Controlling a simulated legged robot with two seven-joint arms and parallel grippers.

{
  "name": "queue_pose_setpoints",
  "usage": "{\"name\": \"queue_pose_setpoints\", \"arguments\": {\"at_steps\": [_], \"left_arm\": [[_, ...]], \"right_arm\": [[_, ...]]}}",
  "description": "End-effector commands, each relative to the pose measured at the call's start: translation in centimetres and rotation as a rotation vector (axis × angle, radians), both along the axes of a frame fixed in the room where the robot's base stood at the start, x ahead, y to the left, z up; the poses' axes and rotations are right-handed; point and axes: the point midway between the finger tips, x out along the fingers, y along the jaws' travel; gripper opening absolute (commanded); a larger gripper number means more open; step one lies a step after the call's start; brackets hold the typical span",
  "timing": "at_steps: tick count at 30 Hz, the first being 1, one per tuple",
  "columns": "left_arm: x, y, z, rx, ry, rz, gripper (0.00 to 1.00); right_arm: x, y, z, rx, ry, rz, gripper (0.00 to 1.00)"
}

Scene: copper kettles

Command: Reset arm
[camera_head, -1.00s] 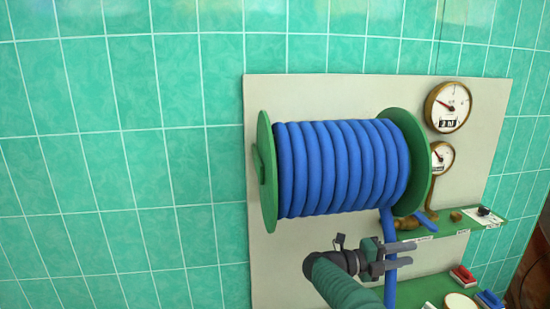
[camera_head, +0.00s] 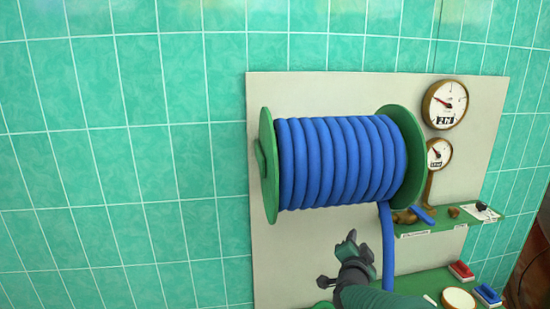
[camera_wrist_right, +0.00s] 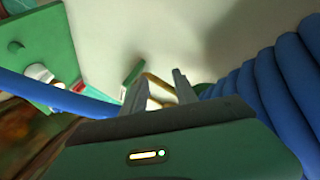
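My right gripper (camera_head: 352,238) is in front of the beige panel (camera_head: 285,265), below the hose reel and just left of the hanging hose end. In the right wrist view its two fingers (camera_wrist_right: 158,90) stand apart with nothing held between them. The blue hose (camera_head: 340,160) is wound on a reel with green end discs (camera_head: 268,165). Its free end (camera_head: 387,250) hangs straight down from the right side of the reel. Coils of the hose (camera_wrist_right: 265,90) also fill the right of the wrist view. My left gripper is not in view.
Two round gauges, upper (camera_head: 445,104) and lower (camera_head: 439,154), are on the panel's right. A green shelf (camera_head: 450,226) holds small parts. Below it, a green surface (camera_head: 415,287) carries a red block (camera_head: 461,271) and a blue block (camera_head: 488,294). Green tiled wall (camera_head: 110,160) lies left, clear.

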Motion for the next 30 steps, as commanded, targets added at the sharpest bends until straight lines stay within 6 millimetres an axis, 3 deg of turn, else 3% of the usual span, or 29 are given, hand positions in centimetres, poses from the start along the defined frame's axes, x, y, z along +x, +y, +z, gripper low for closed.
{"name": "queue_pose_setpoints", "arguments": {"at_steps": [3,6,9,12,18,20,21,30], "left_arm": [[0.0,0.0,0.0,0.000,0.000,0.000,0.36],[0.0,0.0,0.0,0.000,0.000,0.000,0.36],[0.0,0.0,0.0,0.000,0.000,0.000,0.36],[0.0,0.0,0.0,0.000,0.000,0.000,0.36],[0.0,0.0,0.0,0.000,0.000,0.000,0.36],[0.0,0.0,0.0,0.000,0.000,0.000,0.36],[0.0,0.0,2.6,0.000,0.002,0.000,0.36],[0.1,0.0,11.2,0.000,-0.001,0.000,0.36]], "right_arm": [[-7.0,3.6,-6.2,-0.153,0.335,0.287,0.35],[-14.2,4.9,-11.3,-0.249,0.583,0.468,0.35],[-20.8,5.1,-14.9,-0.315,0.776,0.598,0.35],[-26.4,4.8,-17.4,-0.363,0.930,0.695,0.35],[-36.1,3.6,-20.4,-0.426,1.174,0.839,0.35],[-38.8,3.2,-21.0,-0.443,1.240,0.875,0.35],[-38.6,3.2,-18.3,-0.444,1.237,0.875,0.35],[-38.3,3.3,-9.8,-0.442,1.233,0.873,0.35]]}}
